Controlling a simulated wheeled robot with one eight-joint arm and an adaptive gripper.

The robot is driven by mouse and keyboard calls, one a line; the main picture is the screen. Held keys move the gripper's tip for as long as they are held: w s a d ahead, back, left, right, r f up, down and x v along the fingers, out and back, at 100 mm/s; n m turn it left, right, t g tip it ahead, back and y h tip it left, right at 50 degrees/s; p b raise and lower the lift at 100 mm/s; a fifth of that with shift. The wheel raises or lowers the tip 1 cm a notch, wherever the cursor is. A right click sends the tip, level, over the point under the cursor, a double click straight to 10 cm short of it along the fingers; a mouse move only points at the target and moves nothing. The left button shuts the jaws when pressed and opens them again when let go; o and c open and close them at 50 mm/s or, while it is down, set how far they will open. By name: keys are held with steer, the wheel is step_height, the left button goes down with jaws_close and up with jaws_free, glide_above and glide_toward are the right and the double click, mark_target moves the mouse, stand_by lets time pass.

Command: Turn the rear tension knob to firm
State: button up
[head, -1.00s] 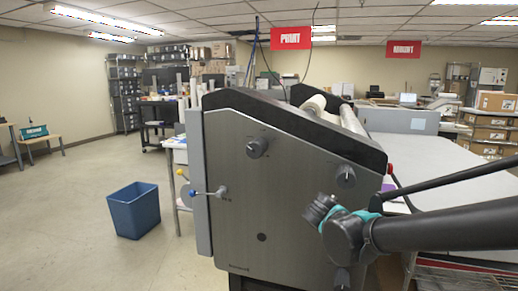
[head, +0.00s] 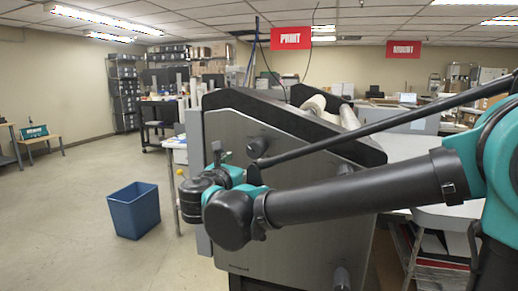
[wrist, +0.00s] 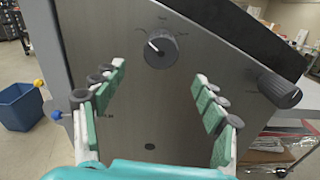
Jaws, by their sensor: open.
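A dark round knob (wrist: 160,48) with a white pointer mark is on the machine's grey side panel (wrist: 150,115). Its pointer is toward the left; the small markings around it are too small to read. I cannot tell from labels which knob is the rear one. My gripper (wrist: 161,78) is open and empty, facing the panel, with the first knob beyond and between its fingertips, apart from them.
A lever with a blue ball (wrist: 56,115) and a yellow ball (wrist: 38,83) juts out at the panel's left. A blue bin (head: 135,210) stands on open floor to the left. A table is behind the machine at right.

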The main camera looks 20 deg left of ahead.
mark_target(258, 147)
steer(key=w, duration=1.6)
steer(key=c, duration=1.2)
steer(key=shift+o, duration=0.2)
steer(key=shift+m, duration=0.3)
steer(key=m, duration=0.9)
steer(key=shift+a, duration=0.15)
steer(key=shift+m, duration=0.4)
